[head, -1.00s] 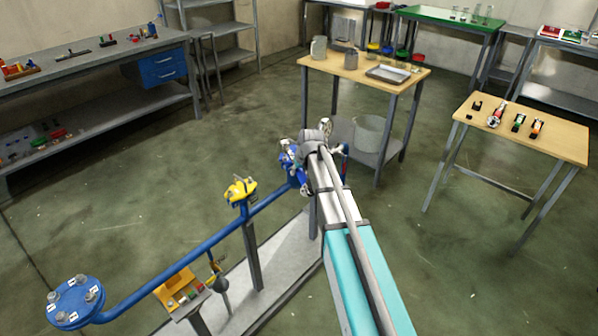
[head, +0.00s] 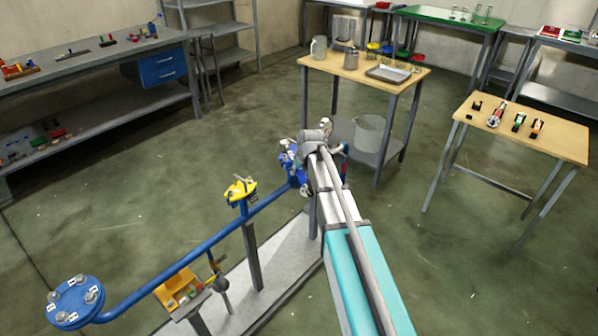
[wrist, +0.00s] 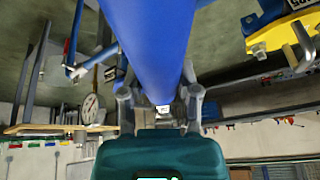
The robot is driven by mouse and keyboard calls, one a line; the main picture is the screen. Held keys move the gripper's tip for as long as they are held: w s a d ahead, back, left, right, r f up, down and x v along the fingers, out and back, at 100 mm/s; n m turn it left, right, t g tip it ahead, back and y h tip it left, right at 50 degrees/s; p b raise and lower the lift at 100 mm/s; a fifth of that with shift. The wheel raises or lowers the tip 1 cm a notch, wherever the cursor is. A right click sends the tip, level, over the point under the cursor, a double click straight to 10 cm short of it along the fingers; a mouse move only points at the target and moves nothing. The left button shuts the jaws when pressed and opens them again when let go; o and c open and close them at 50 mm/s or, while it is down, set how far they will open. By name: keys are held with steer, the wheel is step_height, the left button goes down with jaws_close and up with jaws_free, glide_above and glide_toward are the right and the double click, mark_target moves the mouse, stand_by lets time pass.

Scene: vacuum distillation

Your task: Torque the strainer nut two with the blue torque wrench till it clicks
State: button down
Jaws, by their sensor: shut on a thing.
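In the wrist view my gripper (wrist: 158,108) is closed around a thick blue cylinder (wrist: 152,40), which looks like the handle of the blue torque wrench. It runs from the top of the picture down between the fingers. In the head view my gripper (head: 316,140) is at the far end of the blue pipe line, mostly hidden by my own arm. Blue fittings (head: 291,160) there, apparently the strainer, show just left of the gripper. Strainer nut two and the wrench's head cannot be made out, so I cannot tell whether they touch.
The blue pipe (head: 190,258) runs to a bolted flange (head: 76,302) at lower left. A yellow fitting (head: 240,189) and an orange parts tray (head: 181,290) stand along it. A wooden table (head: 325,64) is behind; another (head: 560,139) is at right. Open floor lies between.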

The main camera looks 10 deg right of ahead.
steer(key=shift+f+b, duration=1.6)
steer(key=shift+f, duration=0.05)
stand_by(0.6)
steer(key=shift+a, duration=0.2)
stand_by(0.5)
steer(key=shift+a+f+m+h, duration=0.1)
steer(key=shift+a+m+h, duration=0.3)
steer(key=shift+a+m, duration=0.55)
steer(key=shift+a, duration=0.3)
steer(key=shift+w+a+m+h, duration=0.15)
steer(key=shift+a+m+h, duration=0.15)
steer(key=shift+a+m, duration=0.65)
steer(key=shift+a, duration=0.15)
steer(key=d+n, duration=0.2)
steer(key=shift+d, duration=0.35)
